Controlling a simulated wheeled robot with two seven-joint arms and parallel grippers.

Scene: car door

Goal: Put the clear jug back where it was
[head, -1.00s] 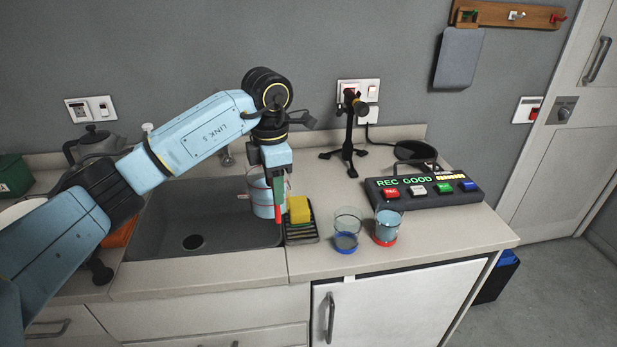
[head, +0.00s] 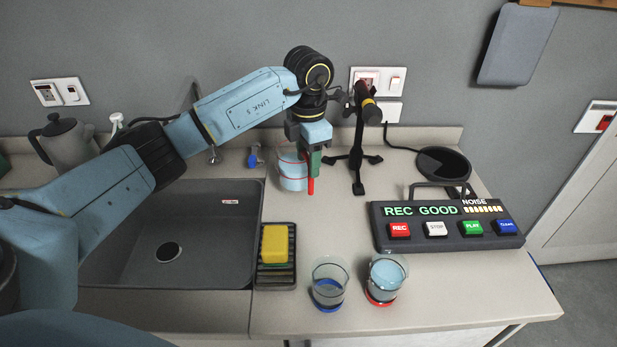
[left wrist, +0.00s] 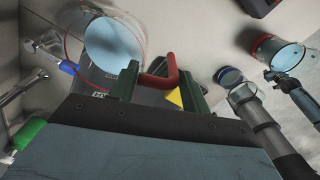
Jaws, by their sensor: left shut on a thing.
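The clear jug (head: 291,172) has a red rim, a red handle and pale blue liquid in it. It is upright at the back of the counter, between the sink and the black stand. It also shows at the top left of the left wrist view (left wrist: 112,45). My left gripper (head: 313,172) is at its right side, shut on the red handle, which shows between the green fingers (left wrist: 160,85) in the left wrist view. I cannot tell whether the jug's base touches the counter. My right gripper is not in view.
The black stand (head: 359,150) is close to the jug's right. A small blue-ended fitting (head: 254,158) is to its left. The sink (head: 205,215), yellow sponge (head: 275,244), two glasses (head: 330,280) (head: 388,275) and recorder (head: 450,228) are nearer. Counter in front of the jug is clear.

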